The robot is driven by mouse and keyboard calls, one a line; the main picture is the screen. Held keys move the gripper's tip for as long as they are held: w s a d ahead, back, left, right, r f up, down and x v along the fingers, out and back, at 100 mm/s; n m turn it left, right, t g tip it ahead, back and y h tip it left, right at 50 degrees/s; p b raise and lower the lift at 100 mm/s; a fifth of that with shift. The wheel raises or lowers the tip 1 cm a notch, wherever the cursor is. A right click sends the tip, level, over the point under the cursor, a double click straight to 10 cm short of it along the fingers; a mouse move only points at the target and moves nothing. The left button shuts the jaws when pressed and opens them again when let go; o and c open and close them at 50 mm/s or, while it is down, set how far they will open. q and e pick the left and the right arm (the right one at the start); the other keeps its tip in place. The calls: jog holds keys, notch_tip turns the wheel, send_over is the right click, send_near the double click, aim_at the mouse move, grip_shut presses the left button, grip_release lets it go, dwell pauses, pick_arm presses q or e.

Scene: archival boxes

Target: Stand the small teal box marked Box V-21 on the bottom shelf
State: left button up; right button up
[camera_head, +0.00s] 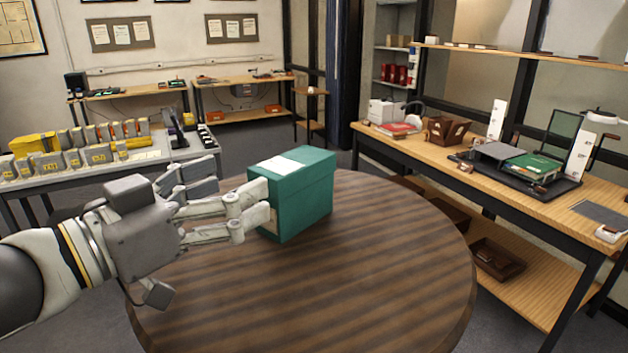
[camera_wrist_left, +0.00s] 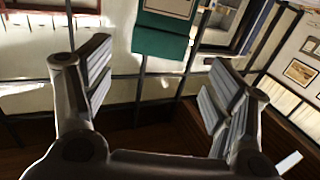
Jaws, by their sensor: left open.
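A teal box (camera_head: 303,200) with a white label stands on the round wooden table (camera_head: 400,290). Its marking is too small to read. My left gripper (camera_head: 240,191) is open at the left of the box, its fingers pointing toward it. The near fingertip overlaps the box's left side in the head view; I cannot tell whether they touch. In the left wrist view, the teal box (camera_wrist_left: 160,40) shows at the top, beyond the open fingers (camera_wrist_left: 155,95), with nothing between them. My right gripper is not in view. A low wooden shelf (camera_head: 535,300) runs under the right workbench.
The right workbench (camera_head: 440,150) carries a tray with a green item (camera_head: 532,166) and other objects. A brown tray (camera_head: 497,260) lies on its low shelf, whose front part is bare. A grey table (camera_head: 150,160) with several boxes stands at left. The round table's front is clear.

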aim_at(293, 160)
pick_arm(q)
jog(key=shift+w+d, duration=0.1)
jog(key=shift+d, duration=0.05)
jog(key=shift+w+d+r, duration=0.1)
jog(key=shift+w+d, duration=0.1)
jog(key=shift+d, duration=0.05)
jog(key=p+x, duration=0.1)
jog(key=x, duration=0.3)
jog(key=shift+w+d, duration=0.45)
jog(key=p+x, duration=0.2)
jog(key=x, duration=0.2)
jog(key=shift+d, duration=0.1)
jog(key=shift+w+d, duration=0.3)
jog(key=shift+w, duration=0.05)
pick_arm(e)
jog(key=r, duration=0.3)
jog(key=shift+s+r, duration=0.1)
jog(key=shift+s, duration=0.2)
pick_arm(q)
jog(key=shift+s+a, duration=0.1)
jog(key=shift+c, duration=0.2)
